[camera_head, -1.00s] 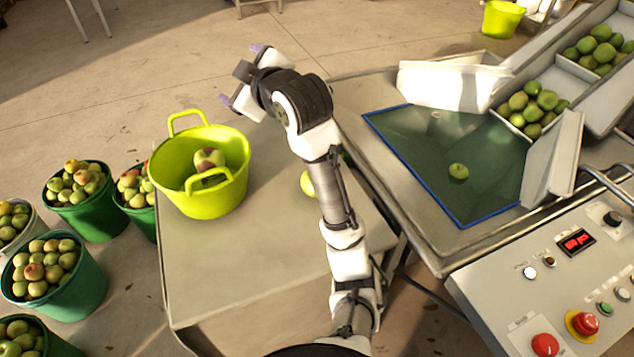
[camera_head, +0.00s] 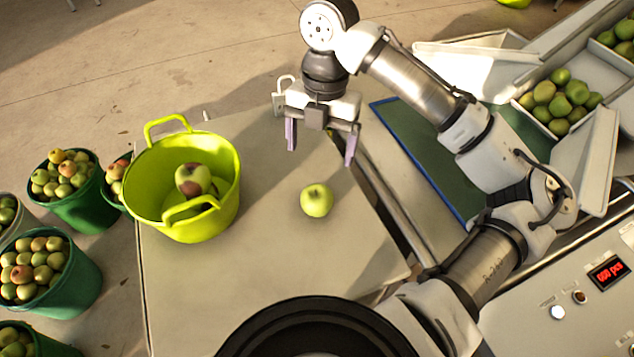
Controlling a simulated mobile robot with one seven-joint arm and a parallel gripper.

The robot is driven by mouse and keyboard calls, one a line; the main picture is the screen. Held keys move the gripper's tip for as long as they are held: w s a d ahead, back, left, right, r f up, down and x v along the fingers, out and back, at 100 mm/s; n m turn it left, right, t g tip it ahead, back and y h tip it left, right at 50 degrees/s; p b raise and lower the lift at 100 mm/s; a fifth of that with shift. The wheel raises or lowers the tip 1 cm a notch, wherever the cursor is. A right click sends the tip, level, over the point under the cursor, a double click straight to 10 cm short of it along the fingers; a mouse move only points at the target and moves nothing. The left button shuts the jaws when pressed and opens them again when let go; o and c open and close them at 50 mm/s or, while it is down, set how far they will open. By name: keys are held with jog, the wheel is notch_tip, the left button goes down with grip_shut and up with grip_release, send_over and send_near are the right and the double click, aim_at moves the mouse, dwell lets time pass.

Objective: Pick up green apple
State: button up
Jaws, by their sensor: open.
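A green apple (camera_head: 317,200) sits alone on the grey table (camera_head: 270,265), right of the yellow-green bucket (camera_head: 222,160). My gripper (camera_head: 321,153) points down above and slightly behind the apple in the picture. Its two purple fingers are spread apart with nothing between them. The fingertips appear apart from the apple. The apple is in full view.
The bucket on the table holds a red-green apple (camera_head: 193,179). Green buckets of apples (camera_head: 75,215) stand on the floor at left. The sorting machine with a green mat (camera_head: 425,160) and a tray of green apples (camera_head: 562,128) is at right. The table's front is clear.

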aim_at(317, 191)
jog(key=f, duration=0.2)
jog(key=s+f, duration=0.1)
jog(key=f, duration=0.5)
jog(key=shift+s+a+f+p, duration=0.1)
jog(key=shift+s+a+p, duration=0.15)
jog(key=shift+p, duration=0.1)
jog(key=shift+s+f+p, duration=0.15)
jog(key=shift+f+p, duration=0.15)
jog(key=shift+f, duration=1)
jog(key=shift+s+f+p, duration=0.1)
jog(key=shift+f+p, duration=0.2)
jog(key=shift+f, duration=1)
jog(key=c, duration=1.2)
notch_tip(317, 191, up, 20)
jog(key=shift+r+b, duration=0.1)
jog(key=shift+b, duration=0.5)
